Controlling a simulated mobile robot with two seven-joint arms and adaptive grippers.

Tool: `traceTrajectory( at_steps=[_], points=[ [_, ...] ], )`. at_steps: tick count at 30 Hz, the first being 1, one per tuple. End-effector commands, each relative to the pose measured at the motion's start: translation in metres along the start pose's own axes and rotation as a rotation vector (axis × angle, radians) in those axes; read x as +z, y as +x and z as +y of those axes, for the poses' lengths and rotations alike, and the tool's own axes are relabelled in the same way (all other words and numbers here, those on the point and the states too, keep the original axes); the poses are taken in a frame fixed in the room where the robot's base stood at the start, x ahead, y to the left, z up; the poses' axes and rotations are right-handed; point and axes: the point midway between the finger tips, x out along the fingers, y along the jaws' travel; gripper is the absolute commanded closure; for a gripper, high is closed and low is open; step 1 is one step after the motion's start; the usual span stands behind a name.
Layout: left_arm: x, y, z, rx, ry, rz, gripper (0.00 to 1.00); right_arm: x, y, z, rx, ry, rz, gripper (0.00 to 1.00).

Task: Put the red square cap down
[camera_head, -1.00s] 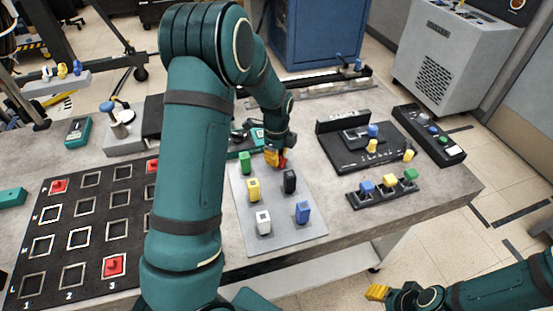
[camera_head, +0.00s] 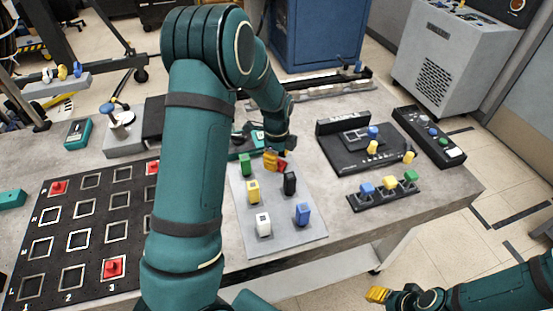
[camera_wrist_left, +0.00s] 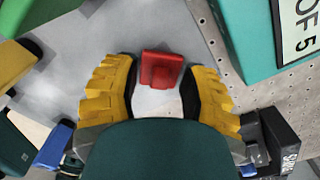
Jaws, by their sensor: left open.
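The red square cap (camera_head: 283,167) is at the far end of the light grey plate (camera_head: 284,231), beside my left gripper (camera_head: 272,161). In the left wrist view the red cap (camera_wrist_left: 161,69) lies between and slightly beyond the yellow fingertips of my left gripper (camera_wrist_left: 158,92). The fingers are open, with a gap on both sides of the cap. The cap's underside is hidden, so its contact with the plate cannot be seen. My right gripper (camera_head: 377,293) is at the lower right, away from the table; its finger gap cannot be made out.
Green (camera_head: 245,165), yellow (camera_head: 253,191), black (camera_head: 289,183), white (camera_head: 263,223) and blue (camera_head: 303,213) pieces stand on the plate. A black grid board (camera_head: 95,250) at left holds several red caps. My left arm hides part of it.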

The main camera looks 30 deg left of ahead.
Motion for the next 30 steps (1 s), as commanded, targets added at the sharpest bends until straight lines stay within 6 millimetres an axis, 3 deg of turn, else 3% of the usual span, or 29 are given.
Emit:
traceTrajectory(
  at_steps=[9,15,21,30],
  points=[
    [0.000,-0.066,-0.001,-0.006,0.000,0.001,0.57,0.001,-0.015,-0.005,0.000,0.001,-0.007,0.53],
    [0.000,-0.099,-0.001,-0.004,0.000,0.000,0.57,0.002,-0.021,-0.008,-0.001,0.001,-0.010,0.53],
    [0.000,-0.114,0.000,-0.001,0.000,0.000,0.57,0.003,-0.023,-0.009,-0.001,0.002,-0.012,0.53],
    [0.000,-0.116,0.000,-0.001,0.000,0.000,0.57,0.003,-0.023,-0.009,-0.001,0.002,-0.012,0.53]
  ],
)
